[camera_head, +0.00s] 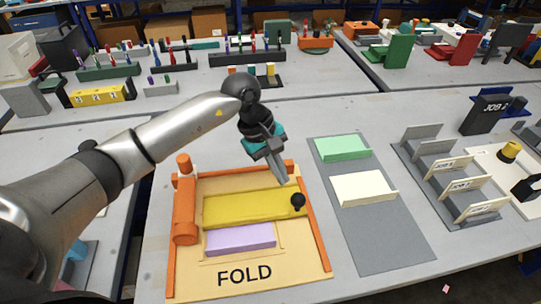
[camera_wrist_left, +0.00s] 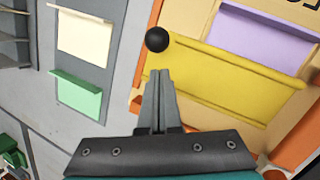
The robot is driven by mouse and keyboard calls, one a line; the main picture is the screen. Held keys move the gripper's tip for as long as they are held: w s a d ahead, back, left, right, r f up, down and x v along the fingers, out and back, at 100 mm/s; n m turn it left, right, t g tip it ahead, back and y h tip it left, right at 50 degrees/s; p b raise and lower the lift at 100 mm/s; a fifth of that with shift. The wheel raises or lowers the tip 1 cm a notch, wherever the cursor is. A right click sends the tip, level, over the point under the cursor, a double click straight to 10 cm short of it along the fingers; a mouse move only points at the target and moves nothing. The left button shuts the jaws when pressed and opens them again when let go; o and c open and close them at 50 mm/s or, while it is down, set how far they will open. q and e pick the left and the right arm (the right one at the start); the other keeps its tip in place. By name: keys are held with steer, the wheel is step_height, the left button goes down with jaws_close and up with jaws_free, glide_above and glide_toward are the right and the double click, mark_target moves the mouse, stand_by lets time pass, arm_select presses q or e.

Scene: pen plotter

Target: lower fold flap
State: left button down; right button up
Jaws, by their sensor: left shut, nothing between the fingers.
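The fold station (camera_head: 245,274) is a tan board marked FOLD with an orange frame. Its yellow flap (camera_head: 245,208) spans the board behind a lavender piece (camera_head: 240,238); its exact tilt is hard to tell. A black ball knob (camera_head: 298,200) sits at the flap's right end. My left gripper (camera_head: 284,182) is shut and empty, pointing down just behind the knob. In the left wrist view the closed fingertips (camera_wrist_left: 159,74) are below the knob (camera_wrist_left: 157,39) in the picture, with a visible gap, beside the yellow flap (camera_wrist_left: 230,85). My right gripper is out of view.
A grey mat (camera_head: 385,235) with a green tray (camera_head: 342,148) and a cream tray (camera_head: 364,188) lies right of the station. A grey divided rack (camera_head: 440,185) stands farther right. An orange cylinder post (camera_head: 185,215) rises at the station's left side.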

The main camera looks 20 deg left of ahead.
arm_select(q)
steer(key=shift+s+d+f, duration=0.2)
steer(key=shift+d+f, duration=0.05)
steer(key=shift+d, duration=0.2)
steer(key=shift+s+d+f, duration=0.15)
steer(key=shift+d+f, duration=0.05)
steer(key=shift+d, duration=0.2)
